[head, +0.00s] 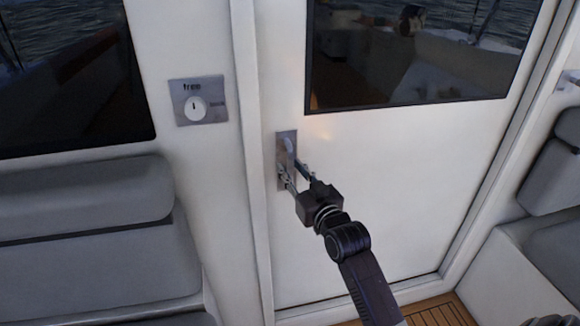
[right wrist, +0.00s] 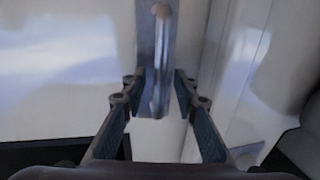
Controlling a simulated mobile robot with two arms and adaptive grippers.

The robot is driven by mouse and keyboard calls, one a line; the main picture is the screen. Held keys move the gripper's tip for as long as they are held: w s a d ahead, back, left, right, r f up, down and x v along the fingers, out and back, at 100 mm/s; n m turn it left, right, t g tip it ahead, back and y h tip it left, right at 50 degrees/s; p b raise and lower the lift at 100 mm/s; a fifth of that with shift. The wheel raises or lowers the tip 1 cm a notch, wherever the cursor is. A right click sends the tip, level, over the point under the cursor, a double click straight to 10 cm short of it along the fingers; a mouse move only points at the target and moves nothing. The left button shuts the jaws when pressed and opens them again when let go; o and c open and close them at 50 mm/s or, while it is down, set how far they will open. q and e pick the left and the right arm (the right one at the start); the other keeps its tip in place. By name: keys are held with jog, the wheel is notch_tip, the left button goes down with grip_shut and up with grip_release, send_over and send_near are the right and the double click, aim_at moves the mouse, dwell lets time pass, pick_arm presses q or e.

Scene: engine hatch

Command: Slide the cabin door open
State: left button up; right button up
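The white cabin door (head: 380,190) has a dark window (head: 420,60) in its upper part and sits in its frame. A metal handle on a plate (head: 286,142) is near the door's left edge. My right gripper (head: 292,178) is at the lower part of this handle. In the right wrist view, the handle (right wrist: 160,55) stands upright, and the open fingers (right wrist: 160,88) are on either side of its lower end with gaps showing. Whether the fingertips reach around the bar is hard to tell. My left gripper is not in view.
A metal panel with a round white dial (head: 196,108), seemingly marked "free", is on the wall left of the door. Grey cushioned seats (head: 90,240) stand at the left, another (head: 555,165) at the right. Wooden flooring (head: 440,310) shows below the door.

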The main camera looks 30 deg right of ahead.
jog(key=shift+w, duration=0.6)
grip_shut()
